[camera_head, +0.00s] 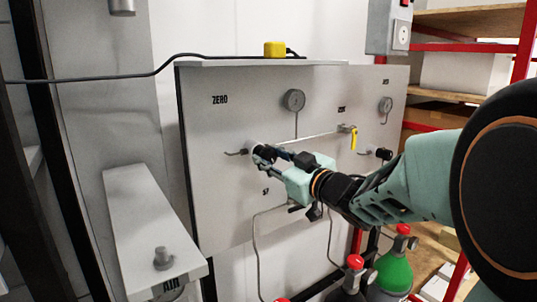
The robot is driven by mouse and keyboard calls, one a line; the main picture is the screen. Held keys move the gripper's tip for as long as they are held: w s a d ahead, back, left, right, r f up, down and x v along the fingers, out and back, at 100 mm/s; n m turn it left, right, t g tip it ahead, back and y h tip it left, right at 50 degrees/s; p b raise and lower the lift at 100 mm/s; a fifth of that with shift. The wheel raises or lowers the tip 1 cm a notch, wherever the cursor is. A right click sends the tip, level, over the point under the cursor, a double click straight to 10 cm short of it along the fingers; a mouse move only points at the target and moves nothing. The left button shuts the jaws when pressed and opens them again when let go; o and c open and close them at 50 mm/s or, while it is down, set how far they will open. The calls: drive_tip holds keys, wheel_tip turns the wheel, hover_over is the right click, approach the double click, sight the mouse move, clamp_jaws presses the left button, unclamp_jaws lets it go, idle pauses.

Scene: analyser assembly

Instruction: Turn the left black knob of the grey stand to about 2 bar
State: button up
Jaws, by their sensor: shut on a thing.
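The grey stand (222,150) is an upright panel marked ZERO near its upper left. The left black knob (262,150) is on its left half, mostly hidden by my fingers. My gripper (264,155) reaches in from the right and is shut on this knob. A round gauge (294,100) sits above and right of the knob; its needle is too small to read. A second black knob (383,153) is on the right side of the panel, below another gauge (385,105).
A yellow lever valve (353,138) sits between the two knobs. A yellow block (275,48) with a black cable lies on the stand's top. Gas bottles with red tops, one green (394,270), stand below. A grey ledge marked AIR (135,210) is at left.

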drive_tip(key=shift+r, duration=0.1)
idle(0.4)
drive_tip(key=o, duration=1.2)
drive_tip(key=shift+c, duration=0.2)
drive_tip(key=v, duration=0.7)
drive_tip(key=shift+s+d, duration=0.15)
drive_tip(key=shift+s, duration=0.05)
